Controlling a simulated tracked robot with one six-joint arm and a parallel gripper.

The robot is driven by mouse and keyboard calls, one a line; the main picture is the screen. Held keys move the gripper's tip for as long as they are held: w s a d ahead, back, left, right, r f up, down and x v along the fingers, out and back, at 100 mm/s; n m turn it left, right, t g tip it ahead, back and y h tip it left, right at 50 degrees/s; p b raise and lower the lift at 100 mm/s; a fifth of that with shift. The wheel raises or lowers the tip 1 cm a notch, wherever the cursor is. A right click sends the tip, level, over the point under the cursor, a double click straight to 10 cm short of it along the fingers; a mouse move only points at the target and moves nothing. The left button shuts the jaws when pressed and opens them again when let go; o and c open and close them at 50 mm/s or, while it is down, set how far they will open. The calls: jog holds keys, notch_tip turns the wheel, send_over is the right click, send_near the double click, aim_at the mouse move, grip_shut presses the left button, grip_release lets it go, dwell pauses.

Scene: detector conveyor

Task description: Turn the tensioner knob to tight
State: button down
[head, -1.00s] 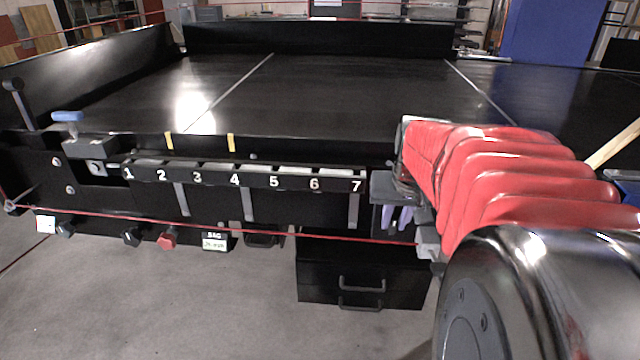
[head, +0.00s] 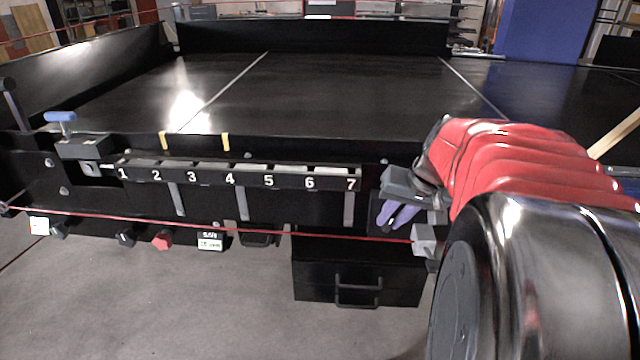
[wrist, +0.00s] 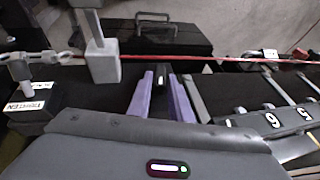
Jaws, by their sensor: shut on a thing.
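My gripper (head: 391,220) has two purple fingers and is at the right end of the front panel, just right of the numbered strip. In the wrist view my gripper (wrist: 162,82) is shut on a small dark knob (wrist: 162,72) with a pale mark, which sits between the fingertips. I take it to be the tensioner knob. In the head view the fingers slant and mostly hide it. A label reading "TIGHTEN" (wrist: 24,106) is on a black block at the left of the wrist view.
A grey block with a post (wrist: 103,62) stands close beside the fingers. A red cord (head: 200,227) runs along the front. The numbered strip (head: 240,178) is to the left. A black drawer box (head: 320,280) is below. The dark conveyor top (head: 330,95) is clear.

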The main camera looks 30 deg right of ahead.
jog(key=t+y, duration=0.2)
jog(key=d+m+y, duration=0.1)
jog(key=shift+s+f+t, duration=0.2)
jog(key=shift+s+t, duration=0.05)
jog(key=shift+t, duration=0.15)
jog(key=shift+s+d+f+m+t+y, duration=0.1)
jog(key=shift+f+m+t+y, duration=0.15)
jog(key=shift+t+y, duration=0.6)
jog(key=shift+s+f+m+t+y, duration=0.1)
jog(key=shift+m+t+y, duration=0.25)
jog(key=shift+t+y, duration=0.45)
jog(key=c, duration=1.8)
grip_release()
jog(key=shift+o, duration=0.2)
jog(key=v, duration=1.3)
jog(key=shift+d+r, duration=0.15)
jog(key=shift+d, duration=0.25)
